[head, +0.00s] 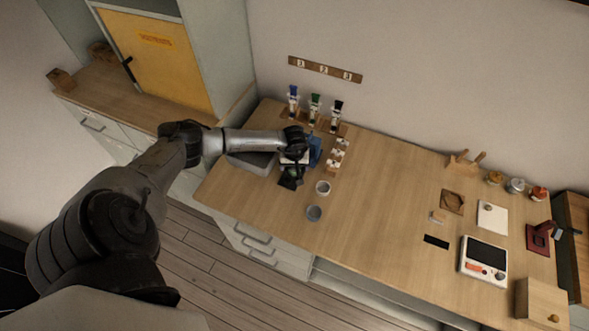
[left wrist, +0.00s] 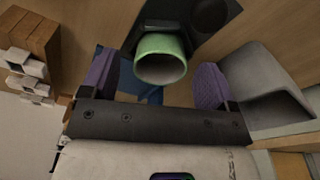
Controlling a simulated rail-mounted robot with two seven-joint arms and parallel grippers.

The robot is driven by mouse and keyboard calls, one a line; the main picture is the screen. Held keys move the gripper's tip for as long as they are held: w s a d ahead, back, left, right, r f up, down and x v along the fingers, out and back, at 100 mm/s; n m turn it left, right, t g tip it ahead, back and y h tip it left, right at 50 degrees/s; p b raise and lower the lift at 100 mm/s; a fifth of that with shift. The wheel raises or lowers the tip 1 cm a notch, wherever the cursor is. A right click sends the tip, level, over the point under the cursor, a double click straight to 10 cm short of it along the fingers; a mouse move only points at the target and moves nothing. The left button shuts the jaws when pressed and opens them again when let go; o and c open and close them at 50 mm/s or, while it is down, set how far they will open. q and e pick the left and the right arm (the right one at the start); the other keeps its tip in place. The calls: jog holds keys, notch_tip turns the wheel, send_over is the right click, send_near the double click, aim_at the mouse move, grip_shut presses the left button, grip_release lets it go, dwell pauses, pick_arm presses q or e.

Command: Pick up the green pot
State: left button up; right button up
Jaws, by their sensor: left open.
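The green pot (left wrist: 161,66) is a pale green, round, open-topped cup in the left wrist view. It is at a dark holder with a round hole (left wrist: 212,14). My left gripper (left wrist: 157,84) is open, with its purple finger pads on either side of the pot's near end; I cannot tell whether they touch it. In the head view my left gripper (head: 297,158) is low over the table's left part, above the dark holder (head: 290,182). The pot is mostly hidden there by the gripper. My right gripper is not in view.
A grey bin (left wrist: 262,88) is close to the right finger; a wooden rack with white pieces (left wrist: 38,45) is on the left. Blue material (head: 315,150) lies beside the gripper. The table's middle is clear.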

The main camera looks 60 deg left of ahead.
pick_arm(q)
jog(key=shift+a+f, duration=0.1)
jog(key=shift+f, duration=0.3)
jog(key=shift+c, duration=0.4)
jog(key=c, duration=0.9)
